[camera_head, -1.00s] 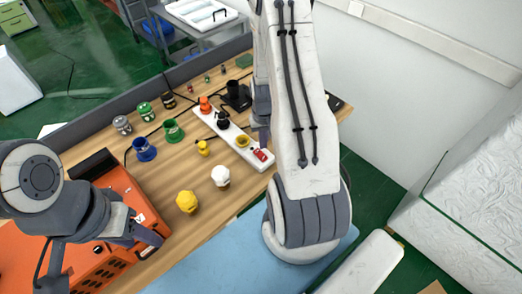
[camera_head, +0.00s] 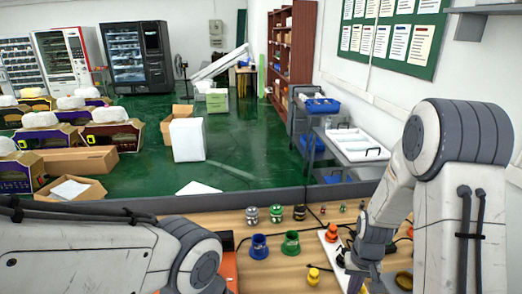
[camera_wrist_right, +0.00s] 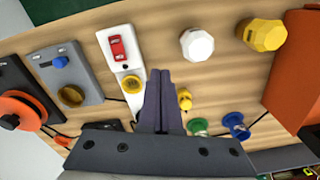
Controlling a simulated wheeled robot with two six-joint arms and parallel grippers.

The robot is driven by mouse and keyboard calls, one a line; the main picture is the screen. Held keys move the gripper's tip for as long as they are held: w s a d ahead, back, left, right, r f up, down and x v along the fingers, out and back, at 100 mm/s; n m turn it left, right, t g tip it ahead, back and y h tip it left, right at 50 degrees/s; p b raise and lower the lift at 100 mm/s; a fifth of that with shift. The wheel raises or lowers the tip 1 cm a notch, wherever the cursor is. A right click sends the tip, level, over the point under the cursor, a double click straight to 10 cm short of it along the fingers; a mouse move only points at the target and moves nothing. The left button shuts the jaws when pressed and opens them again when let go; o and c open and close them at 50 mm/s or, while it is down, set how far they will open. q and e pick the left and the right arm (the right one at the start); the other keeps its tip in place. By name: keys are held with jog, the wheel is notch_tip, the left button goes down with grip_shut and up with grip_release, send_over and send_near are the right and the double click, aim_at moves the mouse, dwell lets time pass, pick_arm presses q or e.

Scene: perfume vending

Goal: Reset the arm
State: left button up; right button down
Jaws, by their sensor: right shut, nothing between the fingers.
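My right arm (camera_head: 440,160) is bent at the right side of the head view, and its wrist (camera_head: 370,245) reaches down over the wooden table (camera_head: 205,220). In the right wrist view my right gripper (camera_wrist_right: 159,76) is shut with nothing between its fingers. It is above the table, close to a white strip (camera_wrist_right: 120,48) with a red switch. My left arm (camera_head: 110,240) crosses the lower left of the head view; its gripper is out of view.
A cart (camera_head: 352,146) stands behind the table.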

jog(key=s+a+r+n+b, duration=0.1)
jog(key=a+r+n, duration=0.1)
jog(key=a, duration=0.4)
jog(key=s+a+r+n+b, duration=0.1)
jog(key=s+a+r, duration=0.1)
jog(key=a, duration=0.4)
pick_arm(q)
notch_tip(320, 180, down, 8)
jog(key=b, duration=0.4)
jog(key=shift+r, duration=0.2)
pick_arm(e)
jog(key=s+a+r+n, duration=0.2)
jog(key=s+a+n, duration=0.1)
jog(key=s, duration=0.4)
jog(key=s+a+r+n+y, duration=0.1)
jog(key=s+a+r+n, duration=0.1)
jog(key=s+a, duration=0.4)
jog(key=s+n, duration=0.1)
jog(key=s, duration=0.1)
jog(key=shift+s+a+r+n, duration=0.3)
jog(key=shift+r, duration=0.1)
pick_arm(q)
jog(key=shift+d, duration=0.1)
pick_arm(e)
jog(key=shift+d, duration=0.1)
